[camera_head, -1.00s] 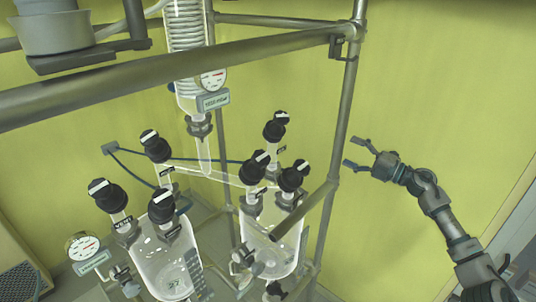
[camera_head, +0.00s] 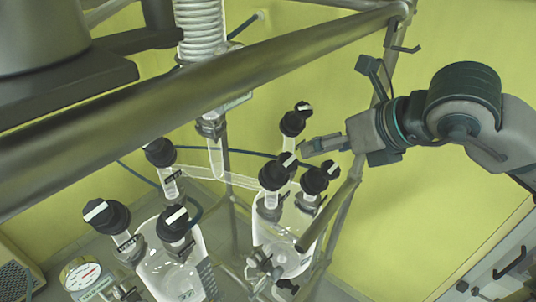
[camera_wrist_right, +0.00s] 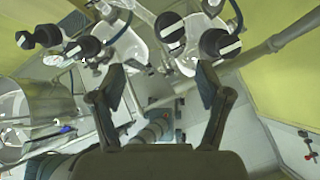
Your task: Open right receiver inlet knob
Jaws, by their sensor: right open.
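The right receiver (camera_head: 285,240) is a clear glass vessel inside the metal frame. It carries three black knobs with white bars: a back knob (camera_head: 293,120), a front-left knob (camera_head: 275,172) and a front-right knob (camera_head: 317,180). Their labels are too small to read, so I cannot tell which is the inlet. My right gripper (camera_head: 312,146) comes in from the right, its fingers pointing left among these knobs. In the right wrist view the gripper (camera_wrist_right: 160,82) is open and empty, with black knobs (camera_wrist_right: 220,43) beyond its fingertips. My left gripper is out of view.
A thick metal rail (camera_head: 220,85) crosses the front of the head view. A frame post (camera_head: 343,205) stands close to the right receiver, below my right gripper. The left receiver (camera_head: 170,265) has its own black knobs.

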